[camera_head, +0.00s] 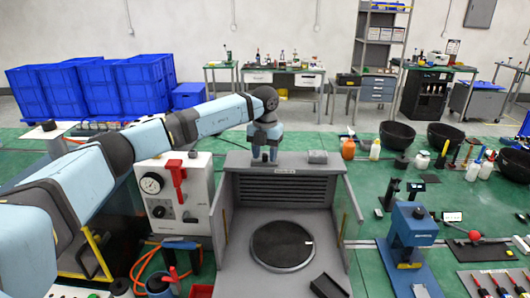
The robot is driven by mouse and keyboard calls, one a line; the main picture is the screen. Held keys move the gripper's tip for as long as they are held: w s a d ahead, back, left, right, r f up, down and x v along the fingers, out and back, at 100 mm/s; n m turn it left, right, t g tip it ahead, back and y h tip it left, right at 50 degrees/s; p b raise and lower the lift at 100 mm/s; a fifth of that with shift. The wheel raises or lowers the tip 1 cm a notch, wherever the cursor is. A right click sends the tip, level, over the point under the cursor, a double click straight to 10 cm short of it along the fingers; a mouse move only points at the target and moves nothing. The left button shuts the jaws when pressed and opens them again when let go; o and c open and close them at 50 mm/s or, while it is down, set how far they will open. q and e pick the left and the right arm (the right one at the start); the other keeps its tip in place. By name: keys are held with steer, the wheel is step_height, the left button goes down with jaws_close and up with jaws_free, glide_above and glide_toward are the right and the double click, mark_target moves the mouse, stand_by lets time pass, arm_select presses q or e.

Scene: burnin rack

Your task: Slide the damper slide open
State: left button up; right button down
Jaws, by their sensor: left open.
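A grey open-front enclosure (232,240) stands on the green bench, with a louvred back panel (284,190) and a small label (285,172) on its top edge. I cannot tell for sure which part is the damper slide. A small grey block (317,157) sits on the top ledge, right of my gripper. My left gripper (264,158) points down at the left part of that ledge, its fingers open. Whether it touches anything there is too small to tell. My right gripper is not in view.
A gauge box (172,185) with a red lever stands left of the enclosure, under my left arm. A round dark plate (282,245) lies inside the enclosure. A blue press (408,240), black bowls (397,134) and several bottles stand to the right.

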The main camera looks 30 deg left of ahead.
mark_target(244, 162)
arm_select(q)
jaws_close()
steer(key=s+a, duration=0.2)
steer(key=a, duration=0.1)
steer(key=s+a, duration=0.1)
steer(key=a, duration=0.1)
steer(key=shift+s+a, duration=0.2)
steer(key=shift+a, duration=0.05)
steer(key=shift+d, duration=0.1)
steer(key=shift+c, duration=1.6)
jaws_free()
steer(key=o, duration=0.3)
steer(key=shift+a, duration=0.2)
steer(key=shift+d, duration=0.1)
